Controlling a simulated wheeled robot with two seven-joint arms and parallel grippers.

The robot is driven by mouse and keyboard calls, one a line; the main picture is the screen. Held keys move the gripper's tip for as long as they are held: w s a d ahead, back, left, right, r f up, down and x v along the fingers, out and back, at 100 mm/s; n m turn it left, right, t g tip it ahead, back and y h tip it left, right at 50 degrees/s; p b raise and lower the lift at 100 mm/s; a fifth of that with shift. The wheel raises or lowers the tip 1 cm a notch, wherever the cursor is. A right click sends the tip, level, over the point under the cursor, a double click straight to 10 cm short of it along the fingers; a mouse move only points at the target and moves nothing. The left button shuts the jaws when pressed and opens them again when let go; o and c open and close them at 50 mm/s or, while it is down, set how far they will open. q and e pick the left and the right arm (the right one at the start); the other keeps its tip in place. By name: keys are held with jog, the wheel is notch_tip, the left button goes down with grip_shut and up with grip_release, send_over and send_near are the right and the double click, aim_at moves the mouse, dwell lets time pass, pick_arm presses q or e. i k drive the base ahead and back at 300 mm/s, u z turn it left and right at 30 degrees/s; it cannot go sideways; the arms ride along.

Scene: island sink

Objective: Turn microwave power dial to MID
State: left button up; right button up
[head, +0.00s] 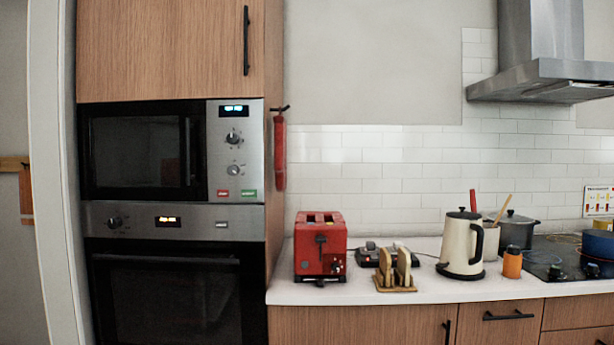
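The built-in microwave (138,152) is in a tall wooden cabinet at the left of the head view. Its door is shut. Its steel control panel (245,151) is on the right side, with a lit display (235,108) at the top. An upper dial (233,138) and a lower dial (235,169) sit below the display. Their markings are too small to read, so I cannot tell which is the power dial or where it points. A red button (223,193) and a green button (249,193) are at the bottom. Neither of my grippers is in view.
An oven (165,289) with its own knob (114,222) is below the microwave. A red fire extinguisher (279,152) hangs on the cabinet's side. The counter to the right holds a red toaster (320,246), a toast rack (394,270), and a cream kettle (459,245).

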aim_at(233, 170)
jog(key=z, duration=0.9)
jog(key=k, duration=0.15)
jog(key=u, duration=1.9)
jog(key=i, duration=0.9)
